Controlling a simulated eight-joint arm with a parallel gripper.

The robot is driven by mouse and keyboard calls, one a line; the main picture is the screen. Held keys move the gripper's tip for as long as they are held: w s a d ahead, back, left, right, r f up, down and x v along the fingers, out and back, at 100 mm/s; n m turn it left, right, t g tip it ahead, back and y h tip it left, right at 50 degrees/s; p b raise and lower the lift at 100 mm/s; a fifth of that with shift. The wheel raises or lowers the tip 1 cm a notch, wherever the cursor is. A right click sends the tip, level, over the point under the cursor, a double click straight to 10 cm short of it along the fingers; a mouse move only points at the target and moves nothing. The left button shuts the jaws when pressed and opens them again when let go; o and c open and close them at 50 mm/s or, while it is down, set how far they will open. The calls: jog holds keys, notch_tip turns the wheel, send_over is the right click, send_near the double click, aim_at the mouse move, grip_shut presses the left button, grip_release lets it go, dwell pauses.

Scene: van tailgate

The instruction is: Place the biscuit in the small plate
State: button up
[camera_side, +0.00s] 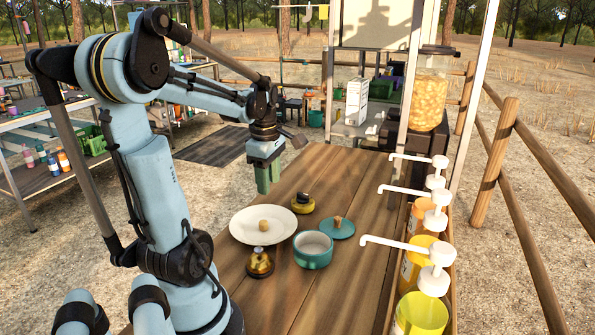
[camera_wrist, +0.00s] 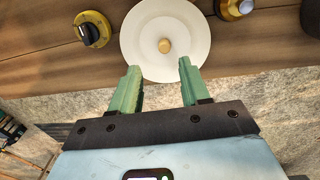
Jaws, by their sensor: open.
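A white round plate (camera_side: 281,231) lies on the wooden tailgate table, and it also shows in the wrist view (camera_wrist: 140,42). A small tan round piece (camera_side: 264,225), looking like the biscuit, rests on it near the middle; the wrist view shows it too (camera_wrist: 165,46). A smaller teal disc (camera_side: 345,232) with a brown knob-like piece on top lies to the right; I cannot tell if it is a plate or a lid. My gripper (camera_side: 268,190), with green fingers, is open and empty above the table's left edge, behind the white plate. In the wrist view its fingertips (camera_wrist: 158,68) point toward the biscuit.
A teal bowl (camera_side: 313,251) stands right of the white plate. A brass bell-like object (camera_side: 260,263) is in front, and a yellow-and-black knobbed object (camera_side: 302,204) behind. Pump bottles (camera_side: 433,270) line the right edge. A jar (camera_side: 429,92) stands at the back. The table's middle back is clear.

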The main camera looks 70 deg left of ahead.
jog(key=w+d+m+t, duration=0.3)
jog(key=w+d+m, duration=0.1)
jog(key=d+m, duration=0.8)
jog(key=w+d+m+t, duration=0.3)
jog(key=d+m, duration=0.9)
jog(key=m, duration=0.3)
jog(key=shift+w+d+r+t+h, duration=0.25)
jog(key=shift+w+d+t+h, duration=0.1)
jog(key=shift+w+t+h, duration=0.05)
